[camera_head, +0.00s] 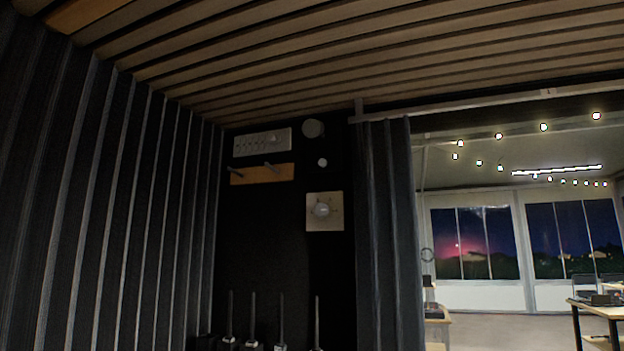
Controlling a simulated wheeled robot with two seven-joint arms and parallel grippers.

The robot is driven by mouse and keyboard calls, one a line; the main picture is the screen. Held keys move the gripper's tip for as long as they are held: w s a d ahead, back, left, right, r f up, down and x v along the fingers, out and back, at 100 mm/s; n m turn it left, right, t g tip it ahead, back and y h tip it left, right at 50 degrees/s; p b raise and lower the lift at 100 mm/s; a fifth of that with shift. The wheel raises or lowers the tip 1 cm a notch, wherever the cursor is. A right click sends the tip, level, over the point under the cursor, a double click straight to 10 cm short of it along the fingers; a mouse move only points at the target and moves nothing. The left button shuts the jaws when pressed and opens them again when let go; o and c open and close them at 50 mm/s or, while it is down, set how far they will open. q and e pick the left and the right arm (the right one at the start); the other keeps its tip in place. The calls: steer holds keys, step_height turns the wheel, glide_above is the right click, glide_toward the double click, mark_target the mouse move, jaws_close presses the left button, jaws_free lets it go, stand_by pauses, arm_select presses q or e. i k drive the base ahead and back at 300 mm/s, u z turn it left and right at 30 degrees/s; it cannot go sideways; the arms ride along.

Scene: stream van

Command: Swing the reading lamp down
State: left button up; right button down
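I cannot pick out the reading lamp with certainty. A round grey fixture (313,128) sits high on the dark back wall, left of the dark curtain, and may be the lamp; its arm or hinge cannot be made out. A small pale disc (322,162) is just below it. Neither of my grippers is in view.
The wall also has a switch panel (262,142), a wooden peg rail (262,174) and a square plate with a dial (324,211). Several upright thin rods (281,320) stand below. Ribbed dark wall at left, slatted ceiling above, open room with tables at right.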

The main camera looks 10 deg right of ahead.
mark_target(311, 127)
steer(key=u, duration=0.9)
steer(key=k, duration=0.75)
steer(key=z, duration=1.05)
steer(key=i, duration=0.5)
